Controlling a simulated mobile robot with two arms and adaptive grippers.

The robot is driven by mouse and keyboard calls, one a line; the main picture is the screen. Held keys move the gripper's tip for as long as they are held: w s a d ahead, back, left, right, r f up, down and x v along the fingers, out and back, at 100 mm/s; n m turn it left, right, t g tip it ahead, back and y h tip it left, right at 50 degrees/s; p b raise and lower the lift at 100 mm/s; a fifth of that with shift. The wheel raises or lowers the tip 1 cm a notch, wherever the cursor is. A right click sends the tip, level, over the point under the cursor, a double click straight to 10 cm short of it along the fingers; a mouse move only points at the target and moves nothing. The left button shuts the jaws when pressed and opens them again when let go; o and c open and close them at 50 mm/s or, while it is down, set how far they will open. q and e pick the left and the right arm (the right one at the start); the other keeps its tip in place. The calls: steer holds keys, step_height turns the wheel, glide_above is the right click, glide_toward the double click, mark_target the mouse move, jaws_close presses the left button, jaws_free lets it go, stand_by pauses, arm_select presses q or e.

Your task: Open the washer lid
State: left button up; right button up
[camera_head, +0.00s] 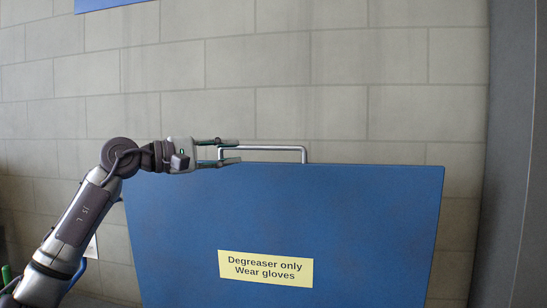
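The washer lid (330,215) is a large flat blue panel. It stands raised and faces me, filling the lower middle of the view, with its top edge roughly level. A silver bar handle (270,148) sticks up from the top edge, left of the middle. My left gripper (239,151) is at the left end of this handle. Its two fingers are apart, one above and one below the bar, with a visible gap around it. Contact with the bar cannot be made out. The washer body is hidden behind or below the lid. My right gripper is out of view.
A yellow label (265,268) on the lid reads "Degreaser only Wear gloves". A grey block wall (330,70) stands behind. A dark grey upright (517,170) borders the right side. The space above the handle looks free.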

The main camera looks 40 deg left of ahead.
mark_target(261, 148)
arm_select(q)
steer(key=shift+m+y, duration=0.4)
steer(key=shift+y, duration=0.5)
steer(key=p+x, duration=0.3)
steer(key=a+p+x, duration=0.1)
steer(key=p+x, duration=0.2)
steer(key=a+r+p+x, duration=0.1)
steer(key=p+x, duration=0.2)
steer(key=p, duration=0.1)
steer(key=shift+w+d+r, duration=0.1)
steer(key=shift+w+d, duration=0.1)
steer(key=shift+w, duration=0.45)
steer(key=shift+w+d+f, duration=0.1)
steer(key=shift+w+f, duration=0.1)
steer(key=shift+w, duration=0.2)
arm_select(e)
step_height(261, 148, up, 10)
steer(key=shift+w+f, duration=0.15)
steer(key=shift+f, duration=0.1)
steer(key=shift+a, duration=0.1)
arm_select(q)
jaws_close()
